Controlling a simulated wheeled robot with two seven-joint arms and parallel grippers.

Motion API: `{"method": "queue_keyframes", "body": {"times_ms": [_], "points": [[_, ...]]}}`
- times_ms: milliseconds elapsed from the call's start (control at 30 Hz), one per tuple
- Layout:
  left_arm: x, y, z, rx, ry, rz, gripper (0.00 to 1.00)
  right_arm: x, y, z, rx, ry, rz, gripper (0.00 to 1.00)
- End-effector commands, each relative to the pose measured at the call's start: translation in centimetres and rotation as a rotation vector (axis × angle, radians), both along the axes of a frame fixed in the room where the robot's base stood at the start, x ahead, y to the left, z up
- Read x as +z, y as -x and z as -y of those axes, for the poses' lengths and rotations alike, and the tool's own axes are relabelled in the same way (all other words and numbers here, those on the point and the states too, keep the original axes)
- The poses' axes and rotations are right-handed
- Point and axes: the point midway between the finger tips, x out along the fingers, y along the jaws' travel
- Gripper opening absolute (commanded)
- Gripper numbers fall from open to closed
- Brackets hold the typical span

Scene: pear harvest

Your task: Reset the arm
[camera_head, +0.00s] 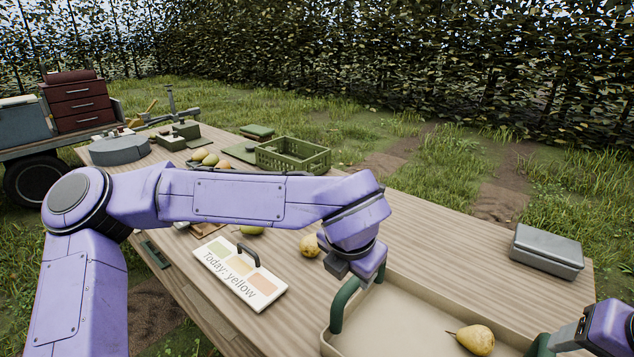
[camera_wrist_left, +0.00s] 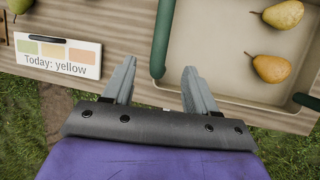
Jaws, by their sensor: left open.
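My left arm reaches in from the left in the head view, and its gripper (camera_head: 352,268) hangs above the table by the tray's left handle. In the left wrist view the gripper (camera_wrist_left: 158,84) has its two fingers apart with nothing between them. The beige tray (camera_head: 400,318) has green handles and holds a yellow pear (camera_head: 475,340). The wrist view shows the tray (camera_wrist_left: 210,45) with two pears, one yellow-brown (camera_wrist_left: 272,68) and one partly cut off at the top. Part of my right gripper (camera_head: 575,335) shows at the lower right; its fingertips are not clear.
A sign reading "Today: yellow" (camera_head: 240,273) lies on the wooden table. A green crate (camera_head: 293,155) stands farther back, and a grey metal box (camera_head: 547,252) at the right. The table between crate and box is largely clear.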

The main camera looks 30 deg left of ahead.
Motion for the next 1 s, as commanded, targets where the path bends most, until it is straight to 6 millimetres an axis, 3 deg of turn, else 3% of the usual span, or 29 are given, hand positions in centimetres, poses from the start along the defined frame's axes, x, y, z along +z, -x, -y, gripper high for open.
{"method": "queue_keyframes", "body": {"times_ms": [633, 1000], "points": [[4.3, 2.5, -2.0, 0.002, 0.001, 0.000, 0.57, 3.7, 0.0, 0.0, 0.000, 0.000, 0.000, 0.57], [4.5, 3.0, -2.3, 0.000, 0.000, -0.001, 0.57, 3.9, 0.0, 0.0, 0.000, 0.000, 0.000, 0.57]]}}
